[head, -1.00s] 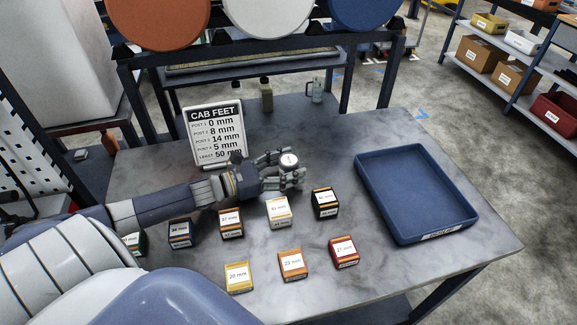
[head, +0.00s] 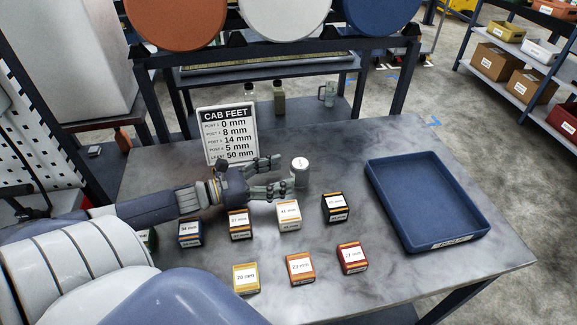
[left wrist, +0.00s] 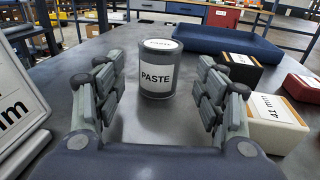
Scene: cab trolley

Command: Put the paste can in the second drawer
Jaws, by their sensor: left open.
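The paste can (head: 300,172) is a small grey cylinder with a pale lid, upright on the grey table in the head view. In the left wrist view the paste can (left wrist: 157,70) shows its white PASTE label, straight ahead. My left gripper (head: 280,175) is open and empty, just left of the can. In the left wrist view its fingers (left wrist: 160,95) are spread to either side, with the can standing beyond the gap between them. I cannot make out a second drawer in these views. My right gripper is not in view.
Several small labelled boxes, such as the white 41 mm box (head: 289,216), stand in front of the gripper. A blue tray (head: 478,222) lies at the right. The CAB FEET sign (head: 228,135) stands behind the gripper. The table between can and tray is clear.

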